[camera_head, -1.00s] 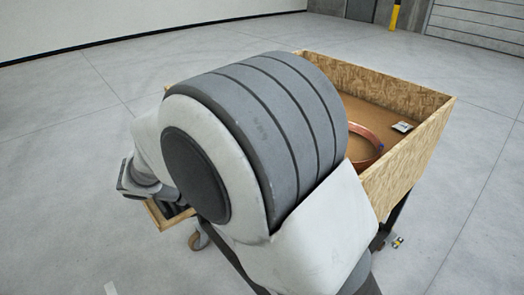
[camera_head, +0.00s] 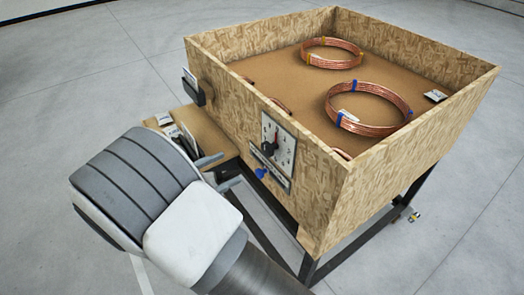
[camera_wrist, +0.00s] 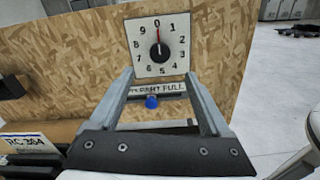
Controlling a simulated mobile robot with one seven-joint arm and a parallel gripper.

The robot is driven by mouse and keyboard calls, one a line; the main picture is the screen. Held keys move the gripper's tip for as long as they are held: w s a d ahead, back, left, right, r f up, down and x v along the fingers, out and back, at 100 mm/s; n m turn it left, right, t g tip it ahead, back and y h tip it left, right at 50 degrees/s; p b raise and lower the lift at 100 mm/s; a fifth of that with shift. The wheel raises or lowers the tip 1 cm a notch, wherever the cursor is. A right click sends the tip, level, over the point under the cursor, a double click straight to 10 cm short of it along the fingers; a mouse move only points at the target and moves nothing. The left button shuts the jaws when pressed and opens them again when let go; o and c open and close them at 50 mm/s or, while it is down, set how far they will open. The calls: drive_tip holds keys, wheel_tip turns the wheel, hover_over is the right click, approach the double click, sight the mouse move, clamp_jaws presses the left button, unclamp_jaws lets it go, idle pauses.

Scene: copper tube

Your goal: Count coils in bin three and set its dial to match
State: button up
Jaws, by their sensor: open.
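A plywood-board bin (camera_head: 400,170) holds copper coils: one with yellow tape (camera_head: 318,59) at the back and one with blue tape (camera_head: 390,128) and a white tag. Slivers of copper (camera_head: 342,153) show behind the front wall, mostly hidden. A white dial (camera_head: 290,143) numbered 0 to 9 is on the front wall; in the wrist view the dial (camera_wrist: 178,35) has a black knob with its red pointer at 0. My gripper (camera_head: 222,173) is open and empty in front of the wall, below and left of the dial. In the wrist view its fingers (camera_wrist: 158,80) frame the dial's lower part from a distance.
A blue knob (camera_wrist: 152,102) sits under a "PART FULL" label below the dial. A wooden shelf (camera_head: 205,135) with cards is to the left, beside a black card holder (camera_head: 193,90). A small card (camera_head: 435,96) lies inside the bin. Floor around is open.

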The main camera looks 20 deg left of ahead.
sight(265, 150)
drive_tip(key=x, duration=1.1)
drive_tip(key=shift+w+d, duration=0.1)
drive_tip(key=shift+d, duration=0.05)
clamp_jaws()
